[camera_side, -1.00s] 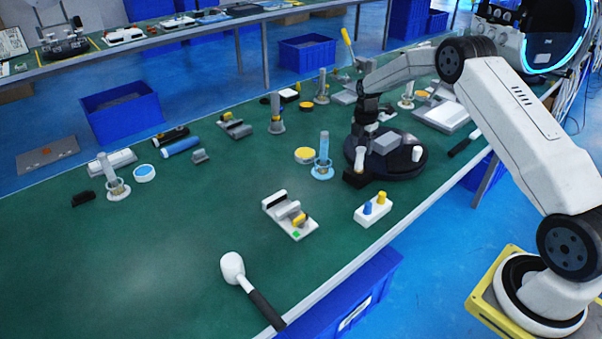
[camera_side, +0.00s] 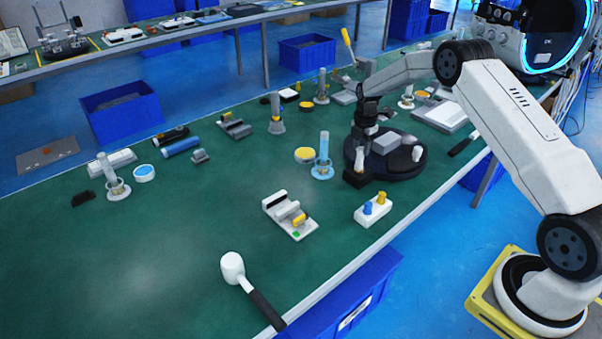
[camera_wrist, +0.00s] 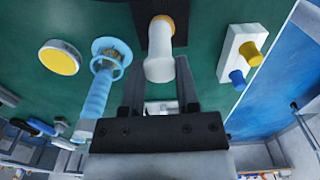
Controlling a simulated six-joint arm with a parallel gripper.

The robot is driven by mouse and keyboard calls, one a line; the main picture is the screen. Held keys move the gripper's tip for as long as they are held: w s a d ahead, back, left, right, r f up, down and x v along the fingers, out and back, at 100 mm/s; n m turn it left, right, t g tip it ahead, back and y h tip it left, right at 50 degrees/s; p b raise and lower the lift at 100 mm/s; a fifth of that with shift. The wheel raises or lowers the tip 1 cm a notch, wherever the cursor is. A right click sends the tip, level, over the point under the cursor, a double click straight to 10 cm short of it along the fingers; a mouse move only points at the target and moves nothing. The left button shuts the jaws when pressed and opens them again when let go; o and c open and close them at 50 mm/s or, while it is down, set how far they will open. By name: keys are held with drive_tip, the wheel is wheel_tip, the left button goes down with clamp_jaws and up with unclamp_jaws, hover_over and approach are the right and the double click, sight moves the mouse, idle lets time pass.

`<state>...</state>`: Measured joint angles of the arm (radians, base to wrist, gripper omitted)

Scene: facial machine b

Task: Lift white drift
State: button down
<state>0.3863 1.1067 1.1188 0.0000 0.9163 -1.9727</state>
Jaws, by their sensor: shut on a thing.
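The white drift (camera_wrist: 159,62) shows in the wrist view as a pale rounded cylinder with a yellow band at its far end. It lies in line with a black block (camera_wrist: 163,12). My gripper (camera_wrist: 159,78) has one dark finger on each side of its near end and is shut on it. In the side view my gripper (camera_side: 370,128) is over the left part of a round black base (camera_side: 415,168).
A blue ringed stand with a blue rod (camera_side: 323,160) and a yellow-topped disc (camera_side: 304,155) stand to the left. A white block with blue and yellow pegs (camera_side: 373,210) is in front. A white mallet (camera_side: 233,268) lies near the table edge. The front left table is clear.

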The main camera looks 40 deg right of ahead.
sight(361, 149)
drive_tip(key=shift+r, duration=4.05)
drive_tip(key=shift+s+a, duration=0.1)
